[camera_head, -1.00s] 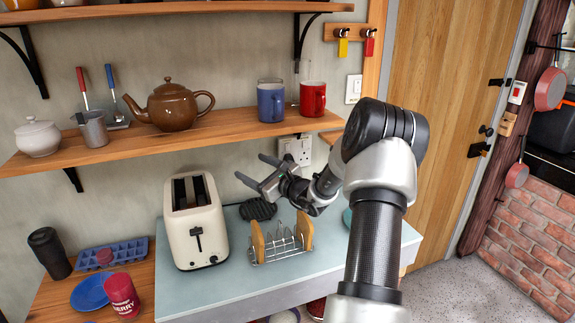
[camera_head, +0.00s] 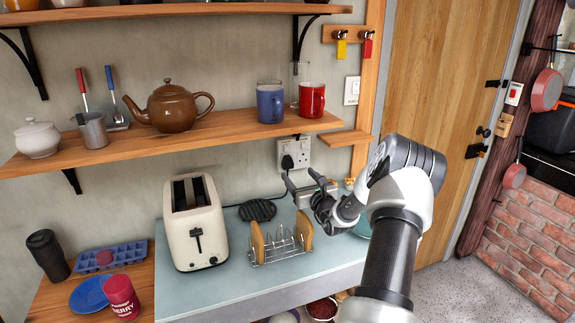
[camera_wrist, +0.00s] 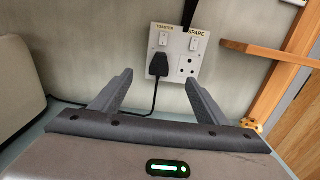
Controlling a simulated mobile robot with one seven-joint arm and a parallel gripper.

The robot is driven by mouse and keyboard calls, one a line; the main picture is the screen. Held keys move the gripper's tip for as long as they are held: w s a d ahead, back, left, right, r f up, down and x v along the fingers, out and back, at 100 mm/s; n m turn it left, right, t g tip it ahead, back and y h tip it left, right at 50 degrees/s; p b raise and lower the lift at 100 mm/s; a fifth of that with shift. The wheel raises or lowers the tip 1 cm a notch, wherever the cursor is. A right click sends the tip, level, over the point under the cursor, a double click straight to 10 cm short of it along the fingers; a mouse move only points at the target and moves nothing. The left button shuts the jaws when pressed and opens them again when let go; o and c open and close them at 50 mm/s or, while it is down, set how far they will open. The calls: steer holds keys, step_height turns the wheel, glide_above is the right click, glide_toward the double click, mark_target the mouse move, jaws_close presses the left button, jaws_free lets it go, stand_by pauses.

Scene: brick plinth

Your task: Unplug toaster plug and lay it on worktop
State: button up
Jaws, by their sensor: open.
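The black toaster plug (camera_wrist: 158,73) sits in the left socket, labelled TOASTER, of the white double socket plate (camera_wrist: 176,58). Its cord (camera_wrist: 130,114) hangs down and runs left along the wall. In the head view the plug (camera_head: 287,162) shows on the plate below the shelf. My gripper (camera_wrist: 152,78) is open and empty, short of the wall, with the plug seen between its fingers; it also shows in the head view (camera_head: 303,178). The cream toaster (camera_head: 196,225) stands on the pale blue worktop (camera_head: 185,297).
A wooden shelf (camera_head: 220,138) with mugs and a teapot (camera_head: 168,105) overhangs the socket. The front strip of worktop is clear.

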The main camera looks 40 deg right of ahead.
mark_target(289, 164)
steer(key=b+x, duration=0.3)
steer(key=x, duration=0.4)
steer(key=shift+w+f, duration=0.15)
steer(key=shift+w, duration=0.1)
steer(key=shift+w+d, duration=0.15)
steer(key=shift+w, duration=0.45)
steer(key=shift+b, duration=0.6)
stand_by(0.4)
jaws_close()
steer(key=shift+p+v, duration=0.5)
steer(key=shift+v, duration=2.5)
